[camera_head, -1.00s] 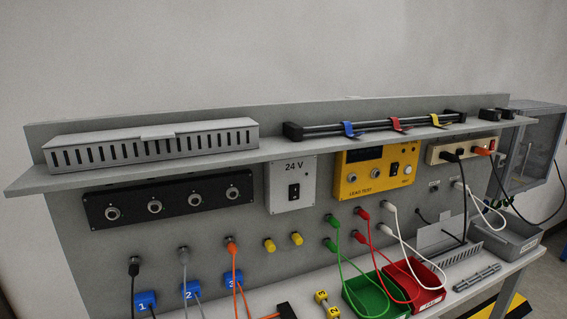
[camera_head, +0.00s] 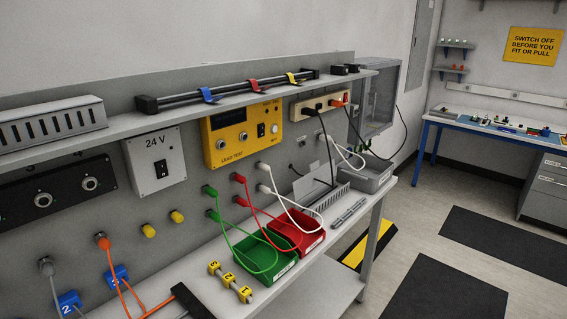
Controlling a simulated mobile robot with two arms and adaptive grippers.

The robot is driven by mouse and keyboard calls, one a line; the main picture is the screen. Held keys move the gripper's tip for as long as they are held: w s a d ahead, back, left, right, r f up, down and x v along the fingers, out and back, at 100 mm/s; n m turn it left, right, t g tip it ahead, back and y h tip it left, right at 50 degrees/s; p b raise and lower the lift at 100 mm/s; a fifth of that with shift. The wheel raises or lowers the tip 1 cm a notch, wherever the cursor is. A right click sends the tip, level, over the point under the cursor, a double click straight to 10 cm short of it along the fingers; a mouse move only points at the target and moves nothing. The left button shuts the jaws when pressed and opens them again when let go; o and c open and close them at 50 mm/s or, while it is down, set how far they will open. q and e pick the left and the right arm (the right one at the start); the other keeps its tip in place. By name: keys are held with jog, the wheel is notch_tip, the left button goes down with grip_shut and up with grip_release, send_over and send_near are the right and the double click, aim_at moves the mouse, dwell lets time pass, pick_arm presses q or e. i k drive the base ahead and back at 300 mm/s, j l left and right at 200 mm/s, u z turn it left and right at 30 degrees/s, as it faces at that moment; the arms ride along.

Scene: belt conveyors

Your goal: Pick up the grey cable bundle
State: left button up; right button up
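I cannot clearly pick out a grey cable bundle. A single grey cable (camera_head: 54,287) hangs from a socket at the lower left of the panel, beside a blue tag marked 2 (camera_head: 69,301). A narrow grey ridged piece (camera_head: 348,212) lies on the bench in front of a grey slotted duct (camera_head: 328,198); I cannot tell whether it is a bundle. Neither of my grippers is in view.
Green (camera_head: 262,268) and red (camera_head: 309,240) bins stand on the bench (camera_head: 309,268), with test leads hanging into them. A grey bin (camera_head: 372,182) stands at the bench's right end. Open floor (camera_head: 410,235) lies to the right.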

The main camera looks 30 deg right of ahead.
aim_at(339, 221)
jog(key=l+z, duration=0.15)
jog(key=z, duration=1.1)
jog(key=i+l+u, duration=0.15)
jog(key=u, duration=0.15)
jog(key=i+l+u, duration=0.25)
